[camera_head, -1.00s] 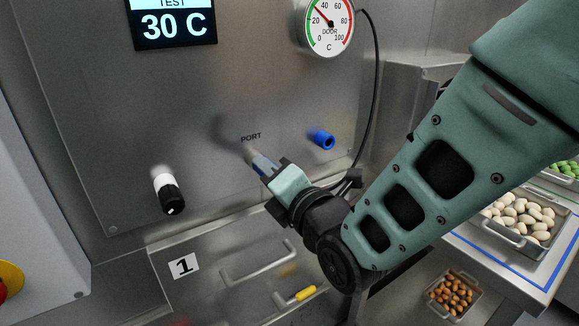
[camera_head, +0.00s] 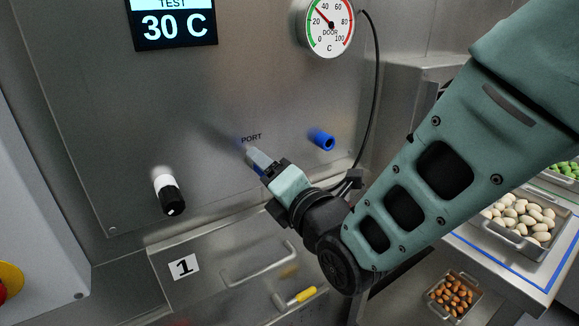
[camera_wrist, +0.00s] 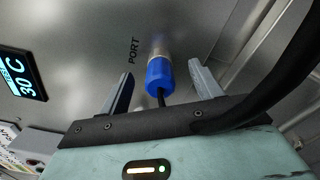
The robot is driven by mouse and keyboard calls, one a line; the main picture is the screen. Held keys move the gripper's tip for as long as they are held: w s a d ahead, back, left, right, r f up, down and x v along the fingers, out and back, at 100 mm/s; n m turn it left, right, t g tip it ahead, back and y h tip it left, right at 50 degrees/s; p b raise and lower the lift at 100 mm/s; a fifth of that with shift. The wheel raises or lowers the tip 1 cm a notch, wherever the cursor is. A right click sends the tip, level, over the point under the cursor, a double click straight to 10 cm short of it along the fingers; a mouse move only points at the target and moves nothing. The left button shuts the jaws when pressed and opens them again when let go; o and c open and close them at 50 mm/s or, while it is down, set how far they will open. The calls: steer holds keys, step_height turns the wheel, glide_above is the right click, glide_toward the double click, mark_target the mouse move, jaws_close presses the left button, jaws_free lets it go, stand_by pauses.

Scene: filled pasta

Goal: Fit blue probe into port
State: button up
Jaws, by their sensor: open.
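The blue probe (camera_wrist: 159,75) stands at the metal fitting of the port (camera_wrist: 157,44) in the wrist view, in line with it and touching or inside it; the depth cannot be told. A black cable (camera_wrist: 161,98) leaves its back end. My gripper (camera_wrist: 163,82) is open, with one finger on each side of the probe and a gap to both. In the head view my gripper (camera_head: 261,163) is just below the PORT label (camera_head: 251,138) and hides most of the probe and fitting.
A blue hollow holder (camera_head: 322,139) sticks out of the panel right of the port. A black-and-white knob (camera_head: 168,194) is lower left. A dial gauge (camera_head: 329,27) and a display (camera_head: 173,23) are above. A drawer handle (camera_head: 257,264) is below. A black cable (camera_head: 376,90) hangs at right.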

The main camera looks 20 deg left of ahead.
stand_by(0.5)
steer(key=b+v, duration=0.1)
steer(key=v, duration=0.6)
steer(key=shift+b, duration=0.3)
stand_by(0.4)
